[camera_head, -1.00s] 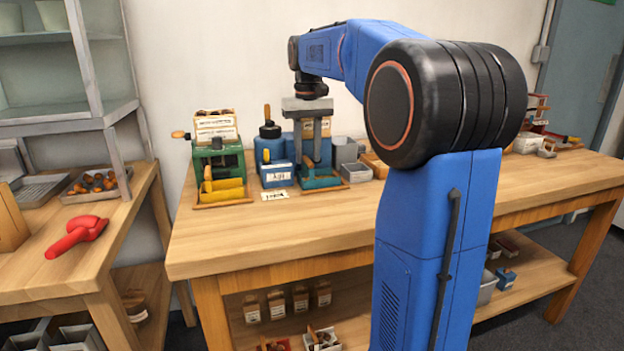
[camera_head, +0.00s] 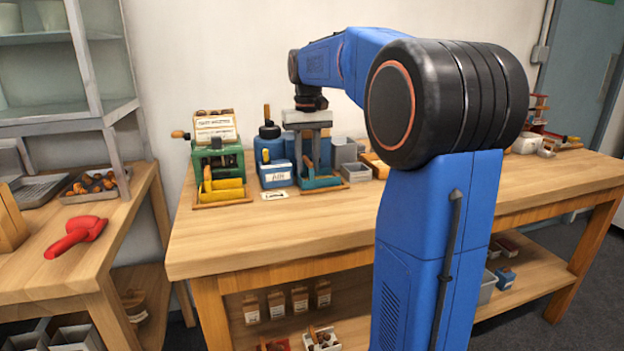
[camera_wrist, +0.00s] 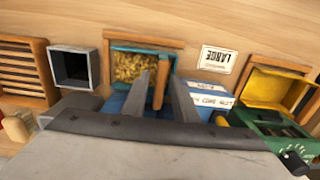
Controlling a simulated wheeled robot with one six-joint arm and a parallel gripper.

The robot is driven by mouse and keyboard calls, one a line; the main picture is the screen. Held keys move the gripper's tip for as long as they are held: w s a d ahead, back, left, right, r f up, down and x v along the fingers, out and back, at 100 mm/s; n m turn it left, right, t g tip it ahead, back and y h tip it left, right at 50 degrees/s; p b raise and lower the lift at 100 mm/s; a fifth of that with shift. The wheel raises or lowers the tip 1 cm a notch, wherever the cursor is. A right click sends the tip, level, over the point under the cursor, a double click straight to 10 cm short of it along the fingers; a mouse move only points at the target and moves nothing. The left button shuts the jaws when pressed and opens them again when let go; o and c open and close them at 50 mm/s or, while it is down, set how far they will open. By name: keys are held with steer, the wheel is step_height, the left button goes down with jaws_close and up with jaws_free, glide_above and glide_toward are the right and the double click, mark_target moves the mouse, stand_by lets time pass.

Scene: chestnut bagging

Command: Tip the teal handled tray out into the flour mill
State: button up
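The teal handled tray (camera_head: 322,183) sits on the workbench in front of a blue machine. In the wrist view the tray (camera_wrist: 113,76) holds pale yellow pieces, and its upright wooden handle (camera_wrist: 160,88) stands between my fingers. My gripper (camera_wrist: 162,80) points down over the tray, open, with one finger on each side of the handle; a gap shows. In the head view my gripper (camera_head: 307,160) partly hides the blue machine behind. I cannot tell for sure which machine is the flour mill; a blue unit with a dark top (camera_head: 269,150) stands just left.
A green machine (camera_head: 217,160) with a yellow tray (camera_head: 222,190) stands at left. Grey bins (camera_head: 355,171) stand close right of the teal tray. A label card (camera_head: 275,195) lies in front. The front of the bench is clear.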

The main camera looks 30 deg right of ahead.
jaws_close()
steer(key=shift+r, duration=0.15)
steer(key=shift+r, duration=2.35)
